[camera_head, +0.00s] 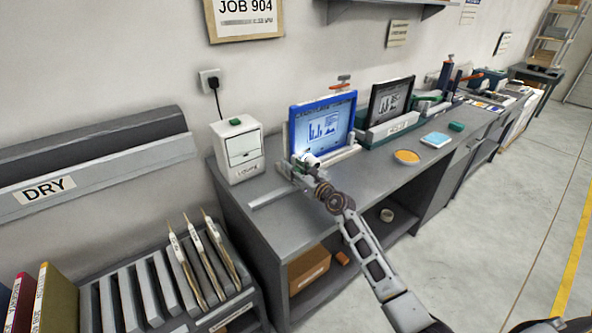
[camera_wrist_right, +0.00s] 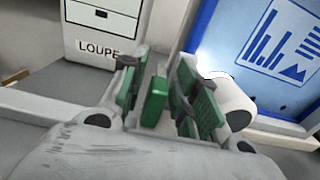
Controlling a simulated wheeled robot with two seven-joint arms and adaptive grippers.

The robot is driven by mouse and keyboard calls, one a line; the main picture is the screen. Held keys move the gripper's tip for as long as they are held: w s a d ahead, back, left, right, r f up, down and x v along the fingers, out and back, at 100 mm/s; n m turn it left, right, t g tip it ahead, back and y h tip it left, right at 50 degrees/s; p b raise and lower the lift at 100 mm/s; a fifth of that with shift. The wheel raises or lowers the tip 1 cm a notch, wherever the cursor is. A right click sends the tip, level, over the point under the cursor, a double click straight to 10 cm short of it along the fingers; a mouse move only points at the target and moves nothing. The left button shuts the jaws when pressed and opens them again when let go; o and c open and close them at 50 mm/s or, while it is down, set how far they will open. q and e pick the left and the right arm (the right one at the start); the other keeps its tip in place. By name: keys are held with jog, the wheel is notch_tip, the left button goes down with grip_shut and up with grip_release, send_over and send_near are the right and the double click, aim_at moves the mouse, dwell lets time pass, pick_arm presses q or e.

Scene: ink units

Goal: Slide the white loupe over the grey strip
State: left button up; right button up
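The white loupe (camera_wrist_right: 228,98), a short white cylinder, stands beside my right gripper, in front of the blue panel. In the head view the white loupe (camera_head: 311,159) shows small at my gripper. My right gripper (camera_head: 302,164) is low over the bench. In the right wrist view its green-padded fingers (camera_wrist_right: 158,82) stand apart, and the cylinder is on the outer side of the right finger. A green block (camera_wrist_right: 154,102) shows between the fingers; I cannot tell whether they touch it. The grey strip (camera_head: 274,198) lies flat on the bench, left of the gripper. My left gripper is not in view.
A white box (camera_head: 238,152) labelled LOUPE stands at the back left of the bench (camera_head: 262,222). A blue-framed panel (camera_head: 323,125) stands behind the gripper. An orange disc (camera_head: 407,157) and a light-blue pad (camera_head: 435,140) lie to the right. The bench around the strip is clear.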

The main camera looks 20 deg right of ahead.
grip_shut()
jog(key=shift+w+d+b, duration=0.2)
jog(key=shift+w+d, duration=0.05)
jog(key=shift+d, duration=0.4)
jog(key=shift+w+d+b, duration=0.15)
jog(key=shift+w+d, duration=0.05)
jog(key=shift+d, duration=0.45)
jog(key=shift+o, duration=1.7)
grip_release()
jog(key=shift+d, duration=0.15)
jog(key=shift+s, duration=0.25)
jog(key=shift+v, duration=0.9)
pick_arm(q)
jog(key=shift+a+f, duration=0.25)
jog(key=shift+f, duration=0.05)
pick_arm(e)
jog(key=shift+v, duration=4.85)
